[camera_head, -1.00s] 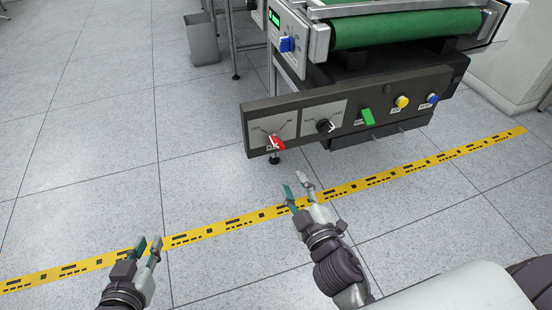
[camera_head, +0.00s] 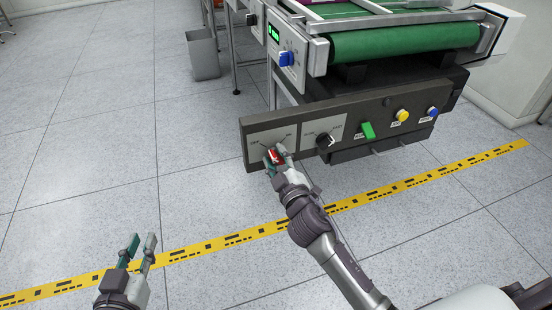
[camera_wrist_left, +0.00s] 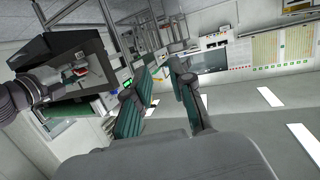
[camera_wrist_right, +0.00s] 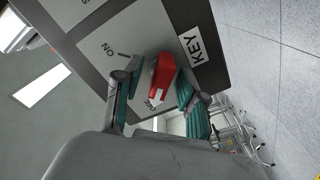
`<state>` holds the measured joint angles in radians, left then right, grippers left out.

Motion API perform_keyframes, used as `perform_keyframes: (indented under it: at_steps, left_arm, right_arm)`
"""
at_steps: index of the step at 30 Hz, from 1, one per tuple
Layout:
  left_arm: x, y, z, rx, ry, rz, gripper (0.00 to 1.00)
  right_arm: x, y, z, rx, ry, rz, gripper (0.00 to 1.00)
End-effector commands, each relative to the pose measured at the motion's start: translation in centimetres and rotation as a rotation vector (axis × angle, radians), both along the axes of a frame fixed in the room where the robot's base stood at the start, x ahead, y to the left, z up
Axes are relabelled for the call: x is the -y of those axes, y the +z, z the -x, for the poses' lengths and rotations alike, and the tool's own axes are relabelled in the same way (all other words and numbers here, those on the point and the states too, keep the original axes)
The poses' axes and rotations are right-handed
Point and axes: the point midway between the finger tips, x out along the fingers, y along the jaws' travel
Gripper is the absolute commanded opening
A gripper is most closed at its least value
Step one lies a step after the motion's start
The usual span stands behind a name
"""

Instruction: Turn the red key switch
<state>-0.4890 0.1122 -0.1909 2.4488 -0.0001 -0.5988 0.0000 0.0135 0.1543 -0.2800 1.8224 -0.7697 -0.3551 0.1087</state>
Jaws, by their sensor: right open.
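The red key switch (camera_head: 276,156) is on the left plate of the dark control panel, partly hidden by my right gripper. In the right wrist view the red switch (camera_wrist_right: 163,80) sits between the fingers, beside a KEY label (camera_wrist_right: 196,45); its white pointer is toward the OFF mark, with ON marked to the left. My right gripper (camera_head: 276,159) is open, its fingers on either side of the switch; gaps show beside it. My left gripper (camera_head: 138,246) is open and empty, low at the left over the floor; its fingers also show in the left wrist view (camera_wrist_left: 163,88).
Right of the key switch, the panel (camera_head: 350,122) carries a black knob (camera_head: 324,141), a green switch (camera_head: 368,130), a yellow button (camera_head: 402,115) and a blue button (camera_head: 433,112). A blue knob (camera_head: 286,58) and green conveyor (camera_head: 400,42) are above. The floor at left is clear.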

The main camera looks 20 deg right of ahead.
Motion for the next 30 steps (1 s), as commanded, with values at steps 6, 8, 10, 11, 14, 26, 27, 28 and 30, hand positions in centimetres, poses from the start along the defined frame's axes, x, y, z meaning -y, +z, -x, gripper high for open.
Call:
perform_keyframes:
  at_steps: [6,8,10,11,14,26,27,28,30]
  left_arm:
    - [0.0,0.1,0.0,0.004,0.0,0.001,0.23]
    - [0.0,0.1,0.0,0.004,0.0,0.001,0.23]
    - [0.0,0.1,0.0,0.003,0.0,0.001,0.23]
    - [0.0,0.1,0.0,0.003,0.0,0.001,0.23]
    - [0.0,0.1,0.0,0.003,0.0,0.001,0.23]
    - [-0.1,-0.2,0.1,-0.018,0.001,-0.004,0.23]
    - [-0.1,-0.4,0.2,-0.034,0.002,-0.008,0.23]
    - [-0.2,-0.8,0.3,-0.055,0.002,-0.013,0.23]
    - [-0.4,-1.5,0.7,-0.095,0.006,-0.023,0.23]
  right_arm:
    - [0.0,0.0,-0.1,0.0,0.0,0.0,0.41]
    - [0.0,0.0,-0.1,0.0,0.0,0.0,0.37]
    - [0.0,0.0,-0.1,0.0,0.0,0.0,0.26]
    - [0.0,0.0,-0.1,0.0,0.0,0.0,0.21]
    - [0.0,0.0,0.0,0.0,0.0,0.0,0.04]
    - [-0.1,0.1,0.0,-0.002,0.0,-0.048,0.0]
    - [0.0,0.1,0.0,-0.002,0.0,-0.066,0.0]
    - [0.0,0.1,0.0,-0.003,0.0,-0.081,0.0]
    - [-0.1,0.1,0.0,-0.004,0.0,-0.124,0.0]
